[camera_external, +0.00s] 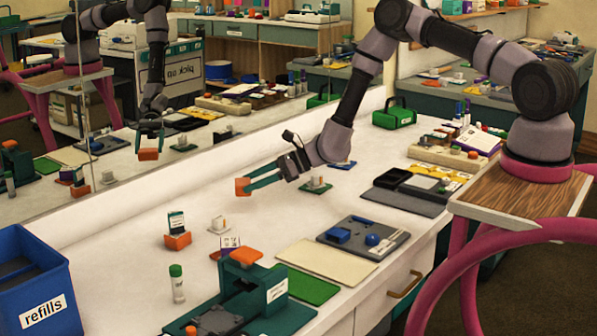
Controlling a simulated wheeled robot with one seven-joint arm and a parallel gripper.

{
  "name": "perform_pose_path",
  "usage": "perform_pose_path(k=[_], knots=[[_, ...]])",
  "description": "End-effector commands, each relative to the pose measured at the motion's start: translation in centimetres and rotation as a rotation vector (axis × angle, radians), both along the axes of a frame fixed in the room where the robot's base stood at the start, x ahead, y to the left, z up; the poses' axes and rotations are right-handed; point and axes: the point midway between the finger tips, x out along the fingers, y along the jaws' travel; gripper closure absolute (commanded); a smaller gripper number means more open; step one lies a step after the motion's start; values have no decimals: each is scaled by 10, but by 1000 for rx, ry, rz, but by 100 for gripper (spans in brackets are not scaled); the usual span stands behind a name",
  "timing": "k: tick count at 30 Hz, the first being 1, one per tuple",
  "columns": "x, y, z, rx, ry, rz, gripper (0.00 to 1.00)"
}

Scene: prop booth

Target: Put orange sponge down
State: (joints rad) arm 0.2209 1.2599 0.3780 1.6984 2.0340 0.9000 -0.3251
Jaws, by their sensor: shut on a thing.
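My gripper (253,183) has teal fingers and is shut on the orange sponge (242,187), a small orange block at the fingertips. The gripper reaches out to the left over the white counter (165,205) and appears to hold the sponge above its surface. The sponge's exact height cannot be told from this view. Part of the sponge is covered by the fingers.
A mirror (40,190) behind the counter repeats the arm and sponge. A small white item on a green base (316,185) stands just right of the gripper. An orange block with a dark card (177,238), a green-capped tube (177,283) and a green fixture (245,290) stand nearer. Bare counter lies left of the sponge.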

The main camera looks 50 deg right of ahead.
Motion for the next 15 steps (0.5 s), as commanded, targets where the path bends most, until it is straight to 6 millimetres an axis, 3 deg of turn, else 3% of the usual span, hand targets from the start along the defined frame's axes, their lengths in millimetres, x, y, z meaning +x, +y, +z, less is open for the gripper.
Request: perform_pose_path(k=[8,15], knots=[[-1,0,-37,2,2,-1,72],[0,0,-40,1,1,0,72]])
